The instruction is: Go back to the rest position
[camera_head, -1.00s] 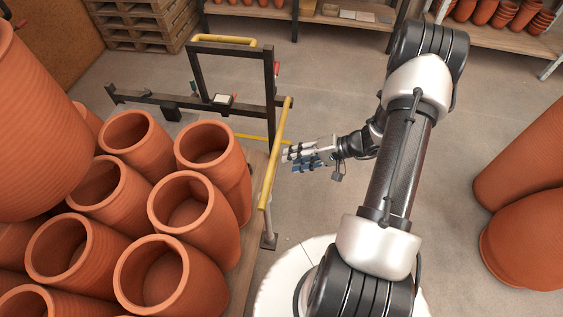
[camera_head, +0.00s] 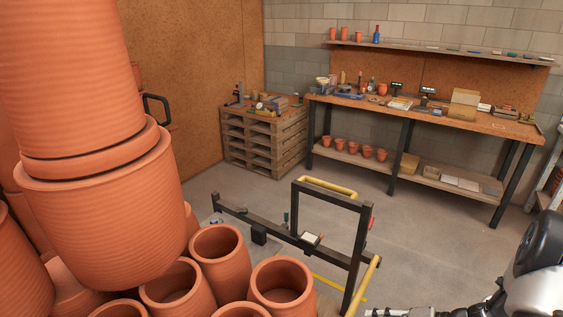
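My gripper is mostly out of the picture in the head view. Only a small part of it (camera_head: 385,312) shows at the bottom edge, right of the yellow rail. Its fingertips are cut off, so I cannot see whether it is open or shut. Part of my arm shows at the lower right corner. I see nothing held in the visible part.
Large terracotta pots (camera_head: 105,220) stand stacked at left, with several open pots (camera_head: 220,262) at bottom. A dark metal frame (camera_head: 298,212) with yellow bars stands beside them. A workbench (camera_head: 440,115) and a pallet stack (camera_head: 258,140) are behind. Grey floor (camera_head: 420,225) between is clear.

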